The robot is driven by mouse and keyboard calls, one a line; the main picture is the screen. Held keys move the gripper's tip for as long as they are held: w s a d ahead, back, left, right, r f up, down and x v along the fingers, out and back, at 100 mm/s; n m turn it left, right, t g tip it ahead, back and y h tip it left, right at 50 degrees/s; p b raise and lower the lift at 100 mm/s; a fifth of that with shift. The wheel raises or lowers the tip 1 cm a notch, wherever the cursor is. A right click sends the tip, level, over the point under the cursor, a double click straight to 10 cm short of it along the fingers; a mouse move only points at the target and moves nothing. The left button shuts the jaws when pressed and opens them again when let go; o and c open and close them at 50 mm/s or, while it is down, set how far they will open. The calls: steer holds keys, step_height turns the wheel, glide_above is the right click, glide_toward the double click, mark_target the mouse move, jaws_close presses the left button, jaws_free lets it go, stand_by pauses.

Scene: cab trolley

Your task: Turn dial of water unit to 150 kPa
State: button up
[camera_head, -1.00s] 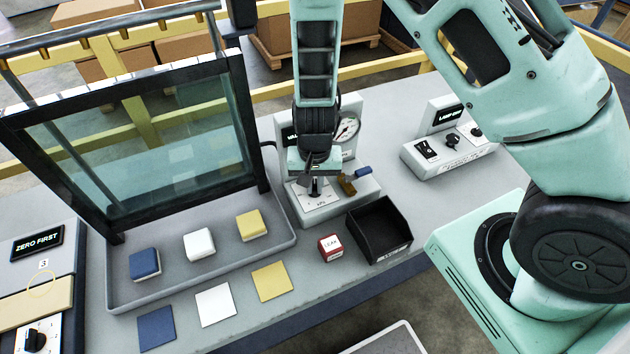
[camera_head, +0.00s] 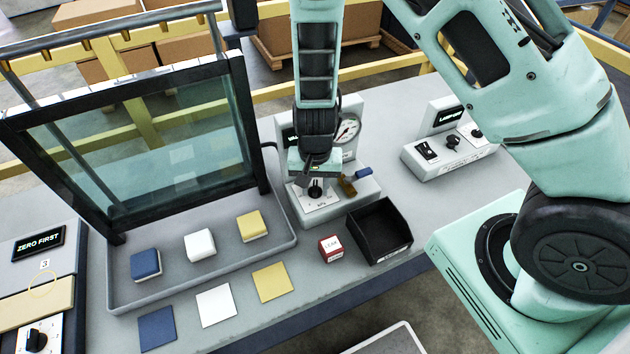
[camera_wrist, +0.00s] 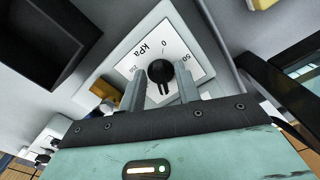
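The water unit (camera_head: 365,187) stands at the back middle of the bench, with a white kPa dial plate (camera_head: 325,203) on its front. The black dial knob (camera_head: 315,188) is on this plate; it also shows in the wrist view (camera_wrist: 160,71), where its pointed end faces down toward my gripper, away from the 0 mark. My gripper (camera_head: 314,172) is just above the knob. In the wrist view its two fingers (camera_wrist: 160,78) are apart, one each side of the knob, with narrow gaps showing. The lower scale marks are hidden. The round gauge (camera_head: 347,130) is too small to read.
A blue-handled brass valve (camera_head: 355,178) is close right of the dial. A black bin (camera_head: 380,232) and red-white cube (camera_head: 331,248) stand in front. A glass-panelled frame (camera_head: 140,150) rises on the left. A lamp unit (camera_head: 450,145) is at the right.

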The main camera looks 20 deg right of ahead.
mark_target(315, 188)
step_height(315, 188, up, 17)
steer(key=shift+r+p, duration=0.2)
steer(key=shift+p, duration=0.25)
stand_by(0.4)
steer(key=s+a+r+n, duration=0.3)
steer(key=s+n, duration=0.3)
steer(key=s, duration=0.4)
steer(key=s+a+r+n+b, duration=0.1)
steer(key=s+a+r+n, duration=0.2)
steer(key=s+n, duration=0.4)
steer(key=s+r, duration=0.1)
steer(key=s, duration=0.2)
steer(key=shift+a+r+y, duration=0.15)
steer(key=shift+r+y, duration=0.15)
steer(key=shift+r, duration=0.05)
